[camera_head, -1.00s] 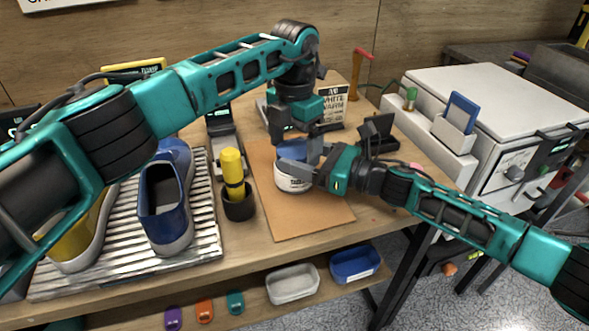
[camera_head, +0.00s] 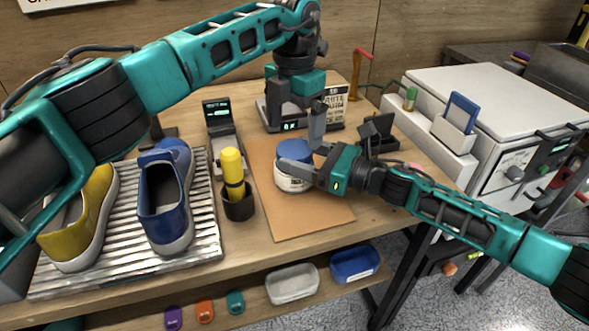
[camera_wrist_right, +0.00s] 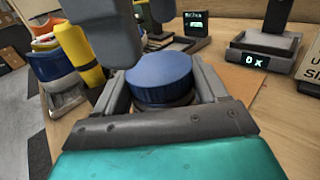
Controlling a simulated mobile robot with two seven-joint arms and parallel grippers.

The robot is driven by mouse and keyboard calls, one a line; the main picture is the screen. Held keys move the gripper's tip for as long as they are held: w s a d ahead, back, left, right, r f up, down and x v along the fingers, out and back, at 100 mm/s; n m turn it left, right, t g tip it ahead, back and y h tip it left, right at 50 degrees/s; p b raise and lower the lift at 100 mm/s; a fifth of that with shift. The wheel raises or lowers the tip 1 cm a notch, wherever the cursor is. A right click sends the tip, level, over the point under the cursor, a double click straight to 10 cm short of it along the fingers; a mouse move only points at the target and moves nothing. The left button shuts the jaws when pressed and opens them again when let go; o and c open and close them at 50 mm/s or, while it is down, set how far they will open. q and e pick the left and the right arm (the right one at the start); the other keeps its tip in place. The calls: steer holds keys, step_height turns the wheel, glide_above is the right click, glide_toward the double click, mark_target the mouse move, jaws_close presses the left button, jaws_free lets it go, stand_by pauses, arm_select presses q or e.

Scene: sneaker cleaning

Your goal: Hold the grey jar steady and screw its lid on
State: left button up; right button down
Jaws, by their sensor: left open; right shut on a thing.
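The grey jar (camera_head: 291,184) stands upright on the tan mat, with a blue lid (camera_head: 295,152) on top. The lid also shows in the right wrist view (camera_wrist_right: 161,76); I cannot tell how tightly it sits. My right gripper (camera_head: 306,172) is shut around the jar body from the right, below the lid, one finger on each side. My left gripper (camera_head: 296,128) hangs above the lid with its fingers pointing down, open and empty. In the right wrist view its dark fingers (camera_wrist_right: 117,40) hang beside and above the lid.
A yellow bottle (camera_head: 232,172) stands in a dark cup left of the mat (camera_head: 310,222). Blue and yellow shoes (camera_head: 165,205) sit on a ribbed tray (camera_head: 205,235). A scale-like device (camera_head: 270,116) and a sign (camera_head: 335,97) stand behind. The mat's front is clear.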

mark_target(294, 149)
arm_select(q)
steer(key=shift+r+n, duration=1.6)
steer(key=shift+r, duration=0.15)
steer(key=shift+f, duration=0.1)
steer(key=shift+f, duration=3.95)
steer(key=c, duration=1.1)
steer(key=shift+m, duration=1.7)
